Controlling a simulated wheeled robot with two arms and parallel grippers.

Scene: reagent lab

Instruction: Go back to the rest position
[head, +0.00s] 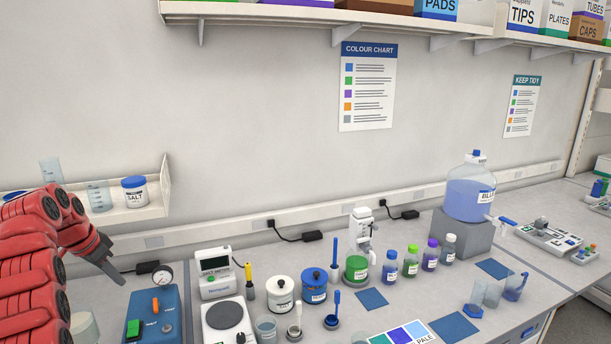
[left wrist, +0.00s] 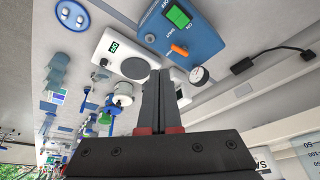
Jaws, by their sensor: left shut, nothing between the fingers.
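My left gripper (head: 117,272) is at the left of the head view, on the red arm that comes in from the left. It is in the air above the back left of the bench, near the blue pump box (head: 158,318) with the gauge. In the left wrist view its two dark fingers (left wrist: 158,85) are together, with nothing between them. The blue box also shows in the left wrist view (left wrist: 195,30), beyond the fingertips. My right gripper is not in view.
A wall shelf (head: 150,207) with beakers and a salt jar (head: 135,192) is close behind the left arm. A balance (head: 228,325), jars, several small bottles and a large blue-liquid carboy (head: 468,198) stand on the bench.

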